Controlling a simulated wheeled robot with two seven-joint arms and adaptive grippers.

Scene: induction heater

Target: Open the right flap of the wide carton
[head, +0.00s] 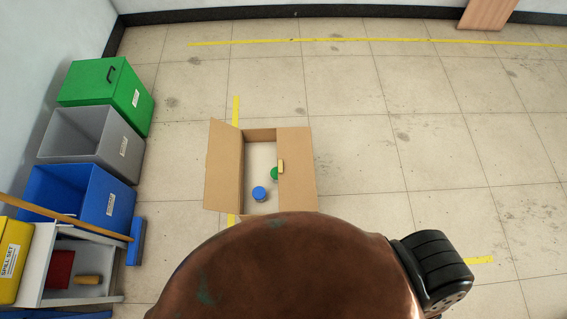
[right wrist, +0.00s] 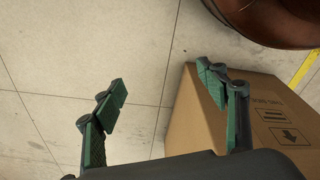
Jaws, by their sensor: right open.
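The wide carton (head: 242,198) sits on the floor in the middle of the head view. Its left flap (head: 222,165) is folded outward. Its right flap (head: 298,172) lies flat over the right part of the opening and bears a small yellow tab (head: 281,166). A blue round item (head: 260,193) and a partly hidden green one (head: 275,173) show inside. In the right wrist view my right gripper (right wrist: 163,88) is open and empty. One finger overlaps the edge of a cardboard carton (right wrist: 210,125) with printed marks; contact cannot be told. My left gripper is not in view.
Green (head: 100,85), grey (head: 85,135) and blue (head: 80,195) bins stand along the left wall. A white shelf unit (head: 38,262) and a yellow spill-set box (head: 12,260) are at lower left. The tiled floor right of and beyond the carton is clear.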

